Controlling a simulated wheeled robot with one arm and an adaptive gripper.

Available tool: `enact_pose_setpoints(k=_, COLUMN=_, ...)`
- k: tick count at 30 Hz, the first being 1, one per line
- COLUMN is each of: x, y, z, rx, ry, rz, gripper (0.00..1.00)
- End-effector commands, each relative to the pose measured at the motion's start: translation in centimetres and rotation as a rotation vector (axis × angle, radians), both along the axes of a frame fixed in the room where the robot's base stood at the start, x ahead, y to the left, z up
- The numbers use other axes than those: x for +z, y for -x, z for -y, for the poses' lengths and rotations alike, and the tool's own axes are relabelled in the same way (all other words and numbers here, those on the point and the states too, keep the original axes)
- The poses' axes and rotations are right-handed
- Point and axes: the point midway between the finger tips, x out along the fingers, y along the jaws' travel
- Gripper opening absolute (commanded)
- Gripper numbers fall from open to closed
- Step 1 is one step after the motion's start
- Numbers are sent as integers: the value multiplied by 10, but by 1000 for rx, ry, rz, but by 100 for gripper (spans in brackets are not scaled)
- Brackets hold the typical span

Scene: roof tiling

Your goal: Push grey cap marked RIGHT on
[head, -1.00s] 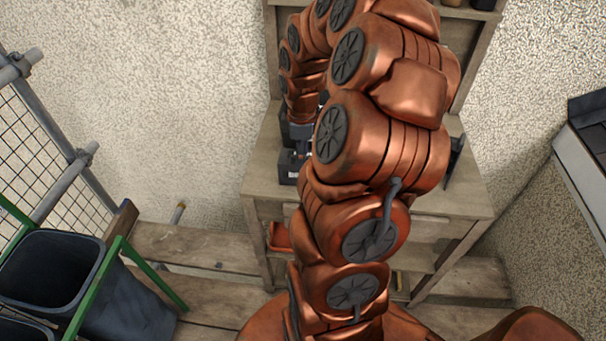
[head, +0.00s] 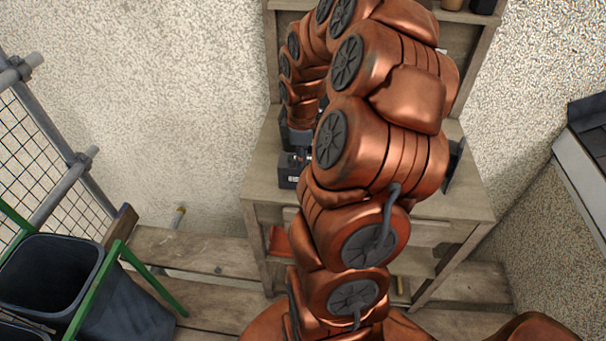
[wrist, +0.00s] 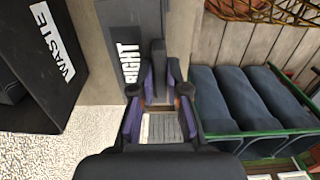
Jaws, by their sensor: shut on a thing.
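In the wrist view my gripper (wrist: 159,92) is shut on a dark grey piece, which I take for the grey cap (wrist: 158,60), standing between the purple-padded fingers. Beside it is a dark grey block (wrist: 112,25) with a white RIGHT label. I cannot tell whether the cap touches the block or is seated. In the head view a dark block with a small white label (head: 287,178) stands on the wooden bench's left side. My gripper (head: 300,140) is right at it, partly hidden by my arm.
The wooden bench (head: 468,200) has free top to the right of my arm. In the wrist view a black WASTE bin (wrist: 35,95) is at left and a green-framed rack of dark bins (wrist: 235,98) at right. Mesh fencing (head: 40,150) stands at far left.

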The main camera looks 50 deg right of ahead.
Motion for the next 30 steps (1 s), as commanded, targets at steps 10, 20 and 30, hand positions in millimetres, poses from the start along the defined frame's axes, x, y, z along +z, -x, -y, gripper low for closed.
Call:
enact_pose_setpoints(k=10, x=0, y=0, z=0, rx=0, ry=0, rz=0, gripper=0)
enact_pose_setpoints(k=20, x=13, y=-1, z=1, rx=0, ry=2, rz=4, gripper=0)
enact_pose_setpoints(k=30, x=30, y=0, z=0, rx=0, ry=1, rz=1, gripper=0)
